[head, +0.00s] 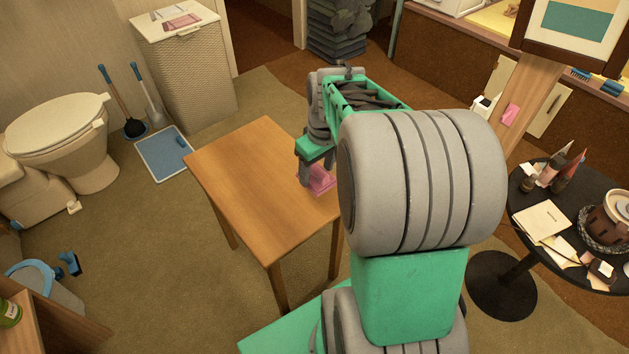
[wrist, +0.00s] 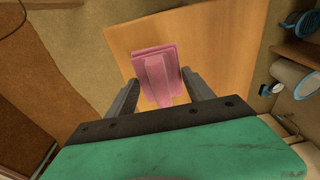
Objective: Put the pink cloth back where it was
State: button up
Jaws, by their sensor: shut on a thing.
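The pink cloth (head: 321,180) is a small folded rectangle at the right part of the wooden table (head: 245,165). In the wrist view the cloth (wrist: 154,62) lies between the two fingers, over the table top (wrist: 205,40). My gripper (head: 308,176) points down at the table and is shut on the cloth. It also shows in the wrist view (wrist: 160,80). I cannot tell whether the cloth touches the table or hangs just above it. My arm hides part of the table's right side.
A hamper (head: 185,75) with a pinkish folded cloth (head: 181,22) on its lid stands at the back left. A cluttered round black table (head: 520,190) stands right. The rest of the wooden table is bare.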

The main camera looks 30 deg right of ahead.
aim_at(314, 178)
jog(key=w+f, duration=0.1)
jog(key=f, duration=0.1)
jog(key=w+d+f, duration=0.1)
jog(key=shift+w+f+b, duration=0.35)
jog(key=shift+w, duration=0.05)
jog(key=shift+w+f+b, duration=0.1)
jog(key=shift+f+b, duration=0.2)
jog(key=shift+f, duration=1.25)
jog(key=shift+f, duration=0.1)
jog(key=o, duration=1.4)
jog(key=shift+o, duration=0.2)
jog(key=r+p, duration=0.1)
jog(key=r, duration=0.3)
jog(key=s+r+p, duration=0.1)
jog(key=r, duration=0.3)
jog(key=r+p, duration=0.1)
jog(key=r, duration=0.3)
jog(key=shift+s+a+r, duration=0.15)
jog(key=shift+s+a, duration=0.1)
jog(key=shift+s, duration=0.1)
jog(key=s+a+m, duration=0.1)
jog(key=s+a, duration=0.4)
jog(key=a, duration=0.2)
jog(key=s+a+f+t, duration=0.1)
jog(key=s+a, duration=0.4)
jog(key=a, duration=0.2)
jog(key=shift+a+f+m, duration=0.2)
jog(key=shift+a+m, duration=0.2)
